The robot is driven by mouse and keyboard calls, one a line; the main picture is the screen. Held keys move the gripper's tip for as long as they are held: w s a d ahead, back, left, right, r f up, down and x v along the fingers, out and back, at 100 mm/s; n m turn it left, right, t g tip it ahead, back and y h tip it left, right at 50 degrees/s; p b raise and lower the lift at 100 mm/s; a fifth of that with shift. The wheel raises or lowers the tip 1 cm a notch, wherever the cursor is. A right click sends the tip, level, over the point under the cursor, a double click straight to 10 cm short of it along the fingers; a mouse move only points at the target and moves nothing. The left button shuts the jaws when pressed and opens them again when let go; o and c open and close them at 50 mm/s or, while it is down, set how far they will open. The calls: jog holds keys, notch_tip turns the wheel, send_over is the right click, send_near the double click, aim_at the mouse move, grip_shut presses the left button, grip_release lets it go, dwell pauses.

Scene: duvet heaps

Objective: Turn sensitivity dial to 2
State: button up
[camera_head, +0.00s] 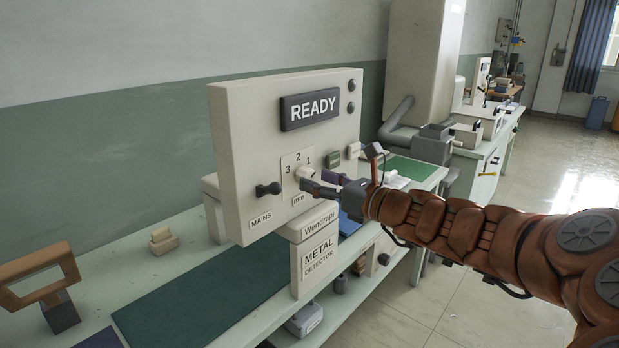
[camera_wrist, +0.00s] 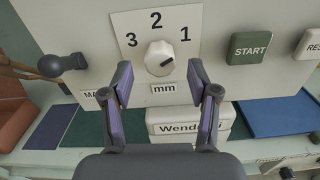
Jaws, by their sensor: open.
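The sensitivity dial (camera_wrist: 160,58) is a round off-white knob on a pale plate marked 3, 2 and 1, above an "mm" label. A small dark mark on the knob appears to lie toward its right side, the side of the 1. In the head view the dial (camera_head: 304,173) is on the front of the metal detector panel (camera_head: 240,150), partly hidden by my gripper. My gripper (camera_wrist: 160,82) is open, its two purple-padded fingers spread either side of and just below the dial, with nothing between them. In the head view my gripper (camera_head: 322,182) is close to the panel.
A dark MAINS lever (camera_wrist: 62,65) is left of the dial and a green START button (camera_wrist: 252,47) right of it. A READY display (camera_head: 310,109) is above. A green mat (camera_head: 220,290) covers the bench below. A brown frame (camera_head: 40,280) stands at the left.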

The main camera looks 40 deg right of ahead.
aim_at(304, 172)
jog(key=shift+x, duration=1.45)
grip_shut()
